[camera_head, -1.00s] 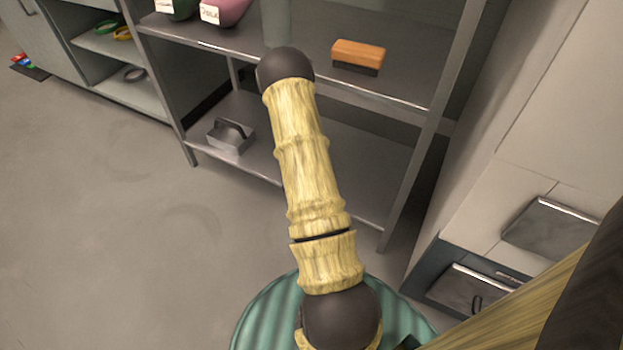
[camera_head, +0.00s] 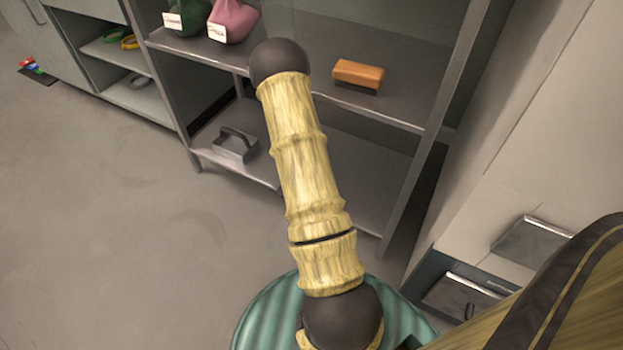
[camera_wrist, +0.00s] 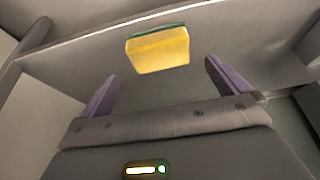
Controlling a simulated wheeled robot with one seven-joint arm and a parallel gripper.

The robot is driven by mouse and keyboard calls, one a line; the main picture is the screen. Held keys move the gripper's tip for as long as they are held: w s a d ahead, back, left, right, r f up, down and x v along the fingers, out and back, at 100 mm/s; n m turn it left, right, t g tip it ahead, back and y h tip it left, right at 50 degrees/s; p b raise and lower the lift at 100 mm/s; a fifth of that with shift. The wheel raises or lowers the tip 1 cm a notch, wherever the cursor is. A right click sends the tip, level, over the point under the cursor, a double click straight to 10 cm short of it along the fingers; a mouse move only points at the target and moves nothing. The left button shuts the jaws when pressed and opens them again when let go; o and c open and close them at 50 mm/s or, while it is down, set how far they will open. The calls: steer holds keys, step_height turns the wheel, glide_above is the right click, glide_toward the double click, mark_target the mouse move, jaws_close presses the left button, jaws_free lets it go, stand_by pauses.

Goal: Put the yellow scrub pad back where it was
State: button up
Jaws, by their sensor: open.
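The yellow scrub pad (camera_wrist: 158,51), with a thin dark green layer along one edge, shows in the wrist view on a grey surface. It is beyond the fingertips and roughly between them in the picture. My gripper (camera_wrist: 162,82) is open, its two purple fingers spread wide with nothing between them. The pad looks apart from both fingers. In the head view I cannot see the pad or the gripper; my arm covers the middle of that view.
A grey metal shelf unit (camera_head: 400,105) holds an orange-topped brush (camera_head: 358,75), green (camera_head: 186,17) and pink (camera_head: 234,18) labelled items, and a grey handled block (camera_head: 236,145) lower down. Cabinet drawers (camera_head: 532,243) stand at right.

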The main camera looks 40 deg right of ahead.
steer(key=p+v, duration=0.2)
steer(key=v, duration=0.2)
steer(key=shift+s+a+r, duration=0.1)
steer(key=shift+r, duration=0.2)
steer(key=a+r+n+t+y, duration=0.25)
steer(key=a+r+n, duration=0.35)
steer(key=a+r, duration=0.85)
steer(key=s+a+r+n+g+y, duration=0.1)
steer(key=s+a+r+n, duration=0.6)
steer(key=s+a+r, duration=0.2)
steer(key=shift+s+a+r+n, duration=0.35)
steer(key=shift+s+a, duration=0.25)
steer(key=shift+s, duration=0.4)
